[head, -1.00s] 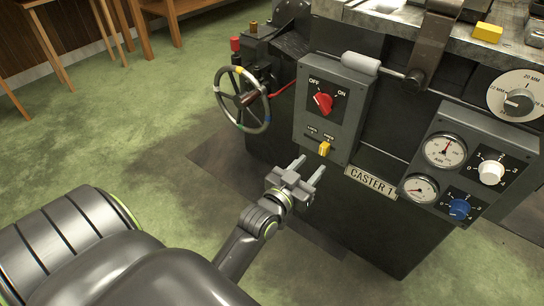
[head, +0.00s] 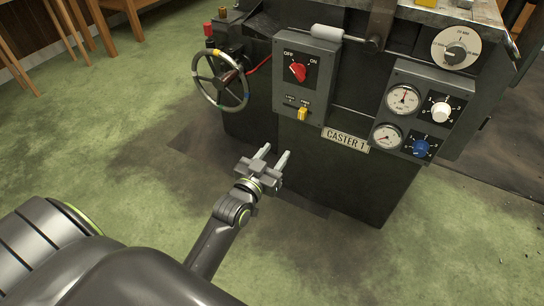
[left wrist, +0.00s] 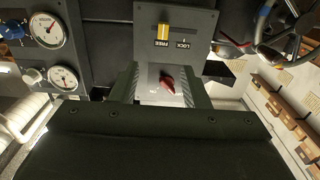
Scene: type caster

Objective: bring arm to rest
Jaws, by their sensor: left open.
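My left gripper (head: 273,160) is open and empty in the head view. It is in front of the dark caster machine (head: 345,185), below the switch box, and touches nothing that I can see. The grey switch box (head: 307,75) carries a red OFF/ON knob (head: 298,72) and a small yellow lever (head: 302,113). In the left wrist view the red knob (left wrist: 168,84) shows between my jaws, with the yellow lever (left wrist: 163,32) above it. My right gripper is not in view.
A handwheel (head: 221,80) sticks out at the machine's left. A panel with gauges (head: 403,99), a white knob (head: 440,112) and a blue knob (head: 420,148) is on the right. Wooden furniture (head: 130,8) stands at the back left. The green floor (head: 110,145) at left is open.

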